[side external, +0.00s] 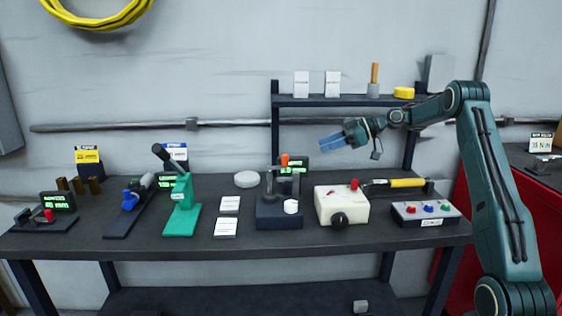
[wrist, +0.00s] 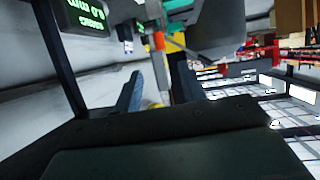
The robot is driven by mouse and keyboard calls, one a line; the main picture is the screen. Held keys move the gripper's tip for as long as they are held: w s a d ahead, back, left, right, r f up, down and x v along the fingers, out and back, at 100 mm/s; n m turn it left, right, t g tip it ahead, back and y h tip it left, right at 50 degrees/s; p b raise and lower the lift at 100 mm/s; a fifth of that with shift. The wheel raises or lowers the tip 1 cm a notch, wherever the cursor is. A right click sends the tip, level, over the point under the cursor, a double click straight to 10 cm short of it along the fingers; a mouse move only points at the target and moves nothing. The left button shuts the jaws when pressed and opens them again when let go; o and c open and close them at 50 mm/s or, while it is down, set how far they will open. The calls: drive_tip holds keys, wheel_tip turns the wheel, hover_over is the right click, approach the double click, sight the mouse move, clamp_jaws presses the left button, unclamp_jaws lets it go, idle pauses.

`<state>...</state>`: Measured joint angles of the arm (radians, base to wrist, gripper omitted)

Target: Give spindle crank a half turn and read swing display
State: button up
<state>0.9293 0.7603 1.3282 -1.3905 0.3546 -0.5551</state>
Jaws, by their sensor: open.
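My gripper (side external: 332,142) is open and empty, with blue fingers pointing left, in the air above the right half of the bench. The wrist view shows the gripper (wrist: 158,88) with its fingers apart. An orange-tipped upright (side external: 284,159) stands at the dark fixture (side external: 279,212) in the bench's middle; I cannot tell for sure that it is the spindle crank. A display (side external: 301,164) with green figures is partly hidden behind that fixture. The wrist view shows a green-lit display (wrist: 85,16) upside down, seeming to read 0.0 mm. My gripper is up and right of the fixture, apart from it.
A cream box with a black knob (side external: 340,218) and a button box (side external: 426,213) stand to the right. A green stand (side external: 181,207) and another display (side external: 58,201) are on the left. A raised shelf (side external: 345,101) lies behind my gripper. White cards lie mid-bench.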

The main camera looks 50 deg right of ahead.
sight(286, 166)
drive_tip(key=shift+a, duration=0.1)
drive_tip(key=x, duration=1.3)
drive_tip(key=shift+w+a+f, duration=0.1)
drive_tip(key=shift+w+a, duration=0.15)
clamp_jaws()
